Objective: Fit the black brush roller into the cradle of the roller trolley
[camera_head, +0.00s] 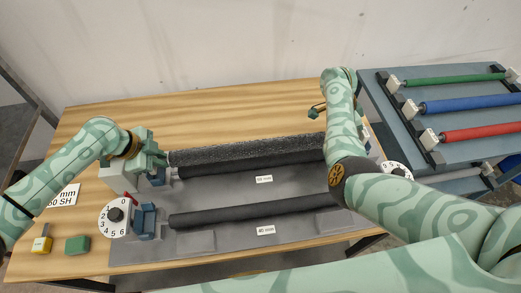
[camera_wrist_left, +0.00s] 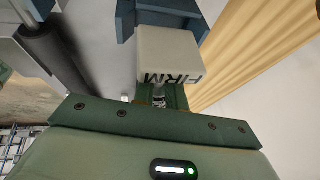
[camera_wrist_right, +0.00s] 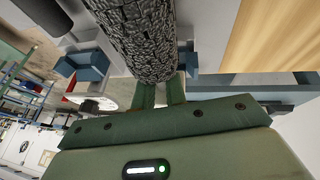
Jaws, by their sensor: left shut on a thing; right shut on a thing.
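The black brush roller (camera_head: 245,151), long and rough-textured, lies across the back of the grey machine bed. My left gripper (camera_head: 158,162) is shut at its left end. In the left wrist view, a cream block marked FIRM (camera_wrist_left: 170,52) sits just above my left fingertips (camera_wrist_left: 160,98) and hides the roller behind it. My right gripper (camera_wrist_right: 161,92) is shut at the right end. The right wrist view shows the rough roller (camera_wrist_right: 140,35) reaching down to its fingers. In the head view my right arm hides that grip. The roller trolley (camera_head: 385,105) stands at the right; its near part is partly hidden.
Smooth dark rollers, one close to the brush roller (camera_head: 250,164) and one farther forward (camera_head: 250,211), lie on the bed (camera_head: 215,190). The trolley carries green (camera_head: 455,82), blue (camera_head: 470,103) and red (camera_head: 480,132) rollers. Numbered dials flank the bed, including the left dial (camera_head: 114,217).

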